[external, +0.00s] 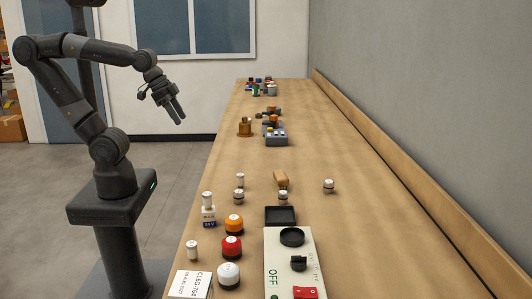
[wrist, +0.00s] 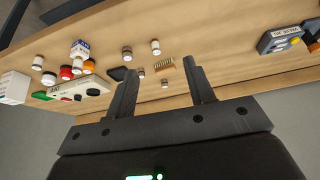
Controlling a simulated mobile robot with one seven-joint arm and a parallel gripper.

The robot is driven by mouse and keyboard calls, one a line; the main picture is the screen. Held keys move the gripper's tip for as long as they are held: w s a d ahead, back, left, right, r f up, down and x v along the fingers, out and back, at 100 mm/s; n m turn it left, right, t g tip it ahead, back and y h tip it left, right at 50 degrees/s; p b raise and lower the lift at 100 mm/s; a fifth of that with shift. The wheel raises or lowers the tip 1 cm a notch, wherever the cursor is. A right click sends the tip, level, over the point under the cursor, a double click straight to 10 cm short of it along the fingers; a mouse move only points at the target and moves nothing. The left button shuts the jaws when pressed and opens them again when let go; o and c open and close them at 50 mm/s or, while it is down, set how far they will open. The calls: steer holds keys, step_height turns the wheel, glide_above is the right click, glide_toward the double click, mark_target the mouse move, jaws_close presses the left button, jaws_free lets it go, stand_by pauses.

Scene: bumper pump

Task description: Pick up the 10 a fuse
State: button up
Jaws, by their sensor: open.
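Several small white-topped cylinders that look like fuses stand on the bench. In the external view, one is at the right (external: 328,186), one near the black tray (external: 283,197), one further left (external: 239,181) and one at the front left (external: 192,250). Another (external: 207,200) stands at a small labelled block. Ratings are too small to read, so I cannot tell which is the 10 A fuse. My gripper (external: 176,108) is open and empty, raised left of the bench, well away from them. In the wrist view, similar cylinders (wrist: 127,53) (wrist: 155,46) appear beyond the open fingers.
Orange (external: 234,224), red (external: 231,247) and white (external: 228,274) round buttons stand left of a control panel (external: 276,255). A black tray (external: 280,215) and a wooden-handled brush (external: 281,179) lie behind it. More parts stand further back. The bench's middle right is clear.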

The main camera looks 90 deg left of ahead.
steer(key=w+d+f+m, duration=0.15)
steer(key=w+f, duration=0.25)
steer(key=w, duration=0.5)
steer(key=g+h, duration=0.1)
glide_toward(239, 175)
steer(key=shift+m, duration=0.55)
steer(key=x, duration=0.5)
steer(key=shift+w+d+f, duration=0.1)
steer(key=shift+w+f, duration=0.1)
steer(key=shift+f, duration=0.05)
steer(key=x, duration=0.3)
steer(key=shift+s+a+f, duration=0.1)
steer(key=shift+a+f, duration=0.1)
steer(key=shift+f, duration=0.15)
steer(key=shift+x, duration=0.85)
steer(key=shift+c, duration=0.2)
steer(key=c, duration=1)
steer(key=shift+r, duration=0.1)
